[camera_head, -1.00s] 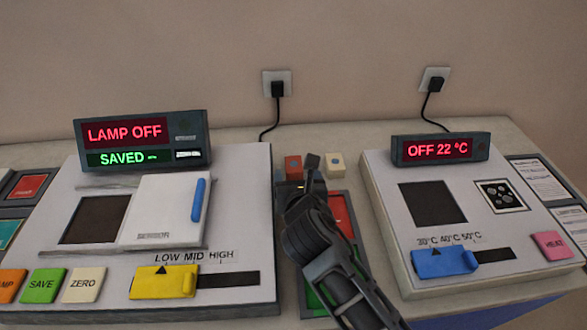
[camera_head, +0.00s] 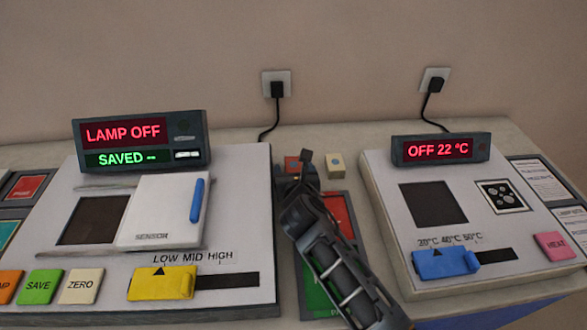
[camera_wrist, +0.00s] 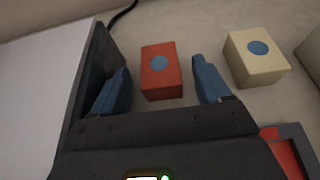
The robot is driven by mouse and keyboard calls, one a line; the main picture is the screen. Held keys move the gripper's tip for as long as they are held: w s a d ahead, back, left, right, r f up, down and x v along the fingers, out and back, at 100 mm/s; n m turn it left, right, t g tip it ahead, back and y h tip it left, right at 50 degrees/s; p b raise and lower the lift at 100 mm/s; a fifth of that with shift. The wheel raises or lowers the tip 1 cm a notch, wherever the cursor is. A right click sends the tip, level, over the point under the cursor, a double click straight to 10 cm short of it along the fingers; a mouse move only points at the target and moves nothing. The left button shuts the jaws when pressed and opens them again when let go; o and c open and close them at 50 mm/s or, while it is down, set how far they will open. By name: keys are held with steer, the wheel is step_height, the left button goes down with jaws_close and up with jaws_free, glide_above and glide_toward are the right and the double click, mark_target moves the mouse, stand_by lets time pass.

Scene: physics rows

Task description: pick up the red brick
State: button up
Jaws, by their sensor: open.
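The red brick (camera_wrist: 160,70) has a blue dot on top and sits on the table. In the wrist view it lies ahead of my gripper (camera_wrist: 160,84), lined up with the gap between the two blue fingertips, its near part reaching between them. My gripper is open, and nothing is held. In the head view the red brick (camera_head: 291,163) is mostly hidden behind my gripper (camera_head: 300,167). I cannot tell how high the fingers are above the table.
A cream brick (camera_wrist: 257,57) with a blue dot stands just right of the red one. The lamp device (camera_head: 225,200) is close on the left and the heater device (camera_head: 385,200) on the right. A red and green tray (camera_head: 342,212) lies under my arm.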

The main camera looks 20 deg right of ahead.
steer(key=c, duration=1.2)
